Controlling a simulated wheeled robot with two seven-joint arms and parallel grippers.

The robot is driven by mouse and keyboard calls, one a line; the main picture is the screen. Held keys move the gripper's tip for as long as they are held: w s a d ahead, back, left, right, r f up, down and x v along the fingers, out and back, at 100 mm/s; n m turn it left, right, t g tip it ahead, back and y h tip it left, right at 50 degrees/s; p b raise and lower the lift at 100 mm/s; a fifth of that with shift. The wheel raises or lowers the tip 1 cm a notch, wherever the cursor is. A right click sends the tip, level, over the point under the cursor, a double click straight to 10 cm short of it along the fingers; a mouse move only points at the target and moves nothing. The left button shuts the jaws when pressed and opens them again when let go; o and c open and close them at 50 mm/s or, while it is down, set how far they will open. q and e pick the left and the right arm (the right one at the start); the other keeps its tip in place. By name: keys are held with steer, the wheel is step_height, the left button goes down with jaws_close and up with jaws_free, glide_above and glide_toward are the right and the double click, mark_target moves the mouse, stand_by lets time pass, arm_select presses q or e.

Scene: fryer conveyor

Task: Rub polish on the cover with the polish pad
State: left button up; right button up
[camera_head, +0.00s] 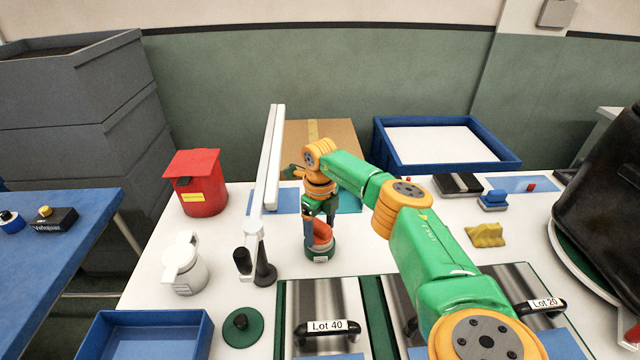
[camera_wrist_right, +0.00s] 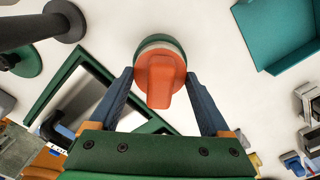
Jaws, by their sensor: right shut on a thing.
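A round pad with an orange handle, a dark green base and a small white label (camera_head: 321,251), which looks like the polish pad, stands upright on or just above the white table. My right gripper (camera_head: 319,218) points down at it and is shut on its handle. In the right wrist view the orange handle (camera_wrist_right: 160,82) sits between the two blue fingers. A shiny metal cover with a black handle marked Lot 40 (camera_head: 328,295) lies in front of the pad, apart from it. Another cover, marked Lot 20 (camera_head: 520,285), lies to the right, partly behind my right arm. My left gripper is not in view.
A white lamp (camera_head: 266,190) on a black stand rises left of the pad. A red bin (camera_head: 202,195), a white jug (camera_head: 184,272) and a green disc with a black knob (camera_head: 243,327) stand to the left. A yellow cloth (camera_head: 487,235) and a blue tray (camera_head: 500,155) are at right.

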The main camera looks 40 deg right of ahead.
mark_target(321, 224)
steer(key=shift+f, duration=0.45)
stand_by(1.0)
step_height(321, 224, up, 7)
steer(key=p, duration=0.6)
steer(key=shift+r, duration=0.15)
steer(key=shift+s+f, duration=0.1)
steer(key=shift+f, duration=0.1)
